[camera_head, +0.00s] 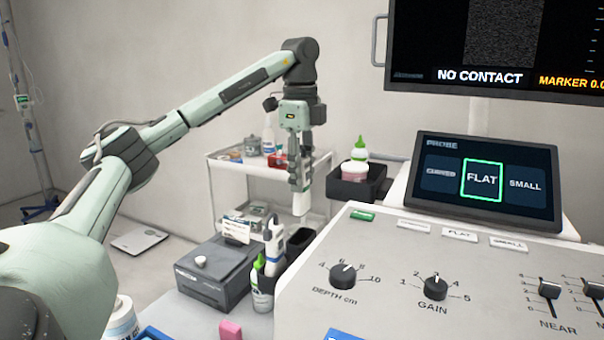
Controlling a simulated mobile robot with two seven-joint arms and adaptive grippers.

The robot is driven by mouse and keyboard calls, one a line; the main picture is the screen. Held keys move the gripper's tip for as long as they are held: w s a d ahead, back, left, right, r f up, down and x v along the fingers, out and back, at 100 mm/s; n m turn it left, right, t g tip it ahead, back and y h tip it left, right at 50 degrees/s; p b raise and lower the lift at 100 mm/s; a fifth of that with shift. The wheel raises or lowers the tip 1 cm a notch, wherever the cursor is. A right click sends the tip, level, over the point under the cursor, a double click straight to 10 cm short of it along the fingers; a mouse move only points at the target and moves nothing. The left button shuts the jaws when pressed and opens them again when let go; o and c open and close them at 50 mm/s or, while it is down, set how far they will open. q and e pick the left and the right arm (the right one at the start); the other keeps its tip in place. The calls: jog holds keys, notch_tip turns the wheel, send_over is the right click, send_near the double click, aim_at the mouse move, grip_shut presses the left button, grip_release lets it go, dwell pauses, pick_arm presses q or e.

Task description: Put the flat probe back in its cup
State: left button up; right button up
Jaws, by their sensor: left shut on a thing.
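My left gripper (300,183) hangs pointing down above the left edge of the console, shut on a white probe (301,205). The probe's lower end shows below the fingers; the rest is hidden by them. A dark cup (300,243) at the console's left side lies below the held probe, with clear space between them, and looks empty from here. Another white probe (274,240) stands beside it at the left, in a holder. The small screen (483,180) has FLAT framed in green. My right gripper is not in view.
A black bin (357,186) with a green-capped bottle is behind the console (400,255). A white trolley (225,170) stands farther back.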

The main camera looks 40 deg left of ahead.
aim_at(301, 215)
pick_arm(q)
jog(key=shift+s+f, duration=0.15)
jog(key=shift+f, duration=2.05)
jog(key=shift+f+b, duration=0.35)
jog(key=shift+f, duration=0.5)
jog(key=shift+f+b, duration=0.85)
jog(key=shift+f, duration=0.4)
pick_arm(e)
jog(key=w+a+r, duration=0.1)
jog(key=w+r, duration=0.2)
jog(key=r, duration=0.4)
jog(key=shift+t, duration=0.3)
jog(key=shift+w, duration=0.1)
pick_arm(q)
jog(key=shift+f, duration=0.3)
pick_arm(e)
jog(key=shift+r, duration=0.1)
